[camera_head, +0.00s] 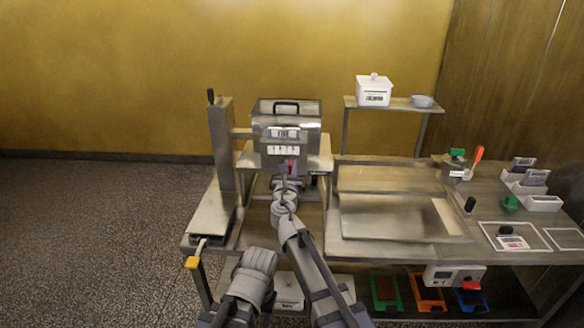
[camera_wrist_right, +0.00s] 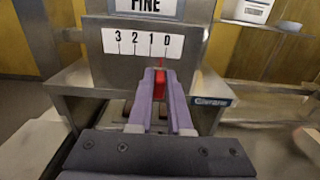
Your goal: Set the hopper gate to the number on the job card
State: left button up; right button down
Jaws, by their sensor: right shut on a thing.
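The metal hopper (camera_head: 287,124) stands at the back middle, with a "FINE" sign and a white number scale (camera_wrist_right: 143,43) reading 3, 2, 1, 0 from left to right. My right gripper (camera_wrist_right: 160,90) is shut on the red gate handle (camera_wrist_right: 160,84) below the scale. The handle's thin red tip is near the 0, at the right end. In the head view the red handle (camera_head: 291,166) shows just above my right gripper (camera_head: 286,180).
A lever with a yellow grip (camera_head: 192,262) sticks out at the front left. A white lidded box (camera_head: 374,91) stands on the raised shelf. The right bench holds a card holder (camera_head: 544,203) and a white frame (camera_head: 484,234). Coloured trays (camera_head: 385,292) sit below.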

jog(key=a, duration=0.3)
jog(key=shift+w+a, duration=0.25)
jog(key=shift+a, duration=0.05)
jog(key=c, duration=0.8)
grip_release()
jog(key=shift+d, duration=0.1)
jog(key=shift+c, duration=0.2)
jog(key=shift+r, duration=0.1)
notch_tip(320, 180, up, 10)
jog(key=p, duration=1)
send_over(281, 159)
jog(key=s, duration=0.4)
jog(key=shift+a, duration=0.4)
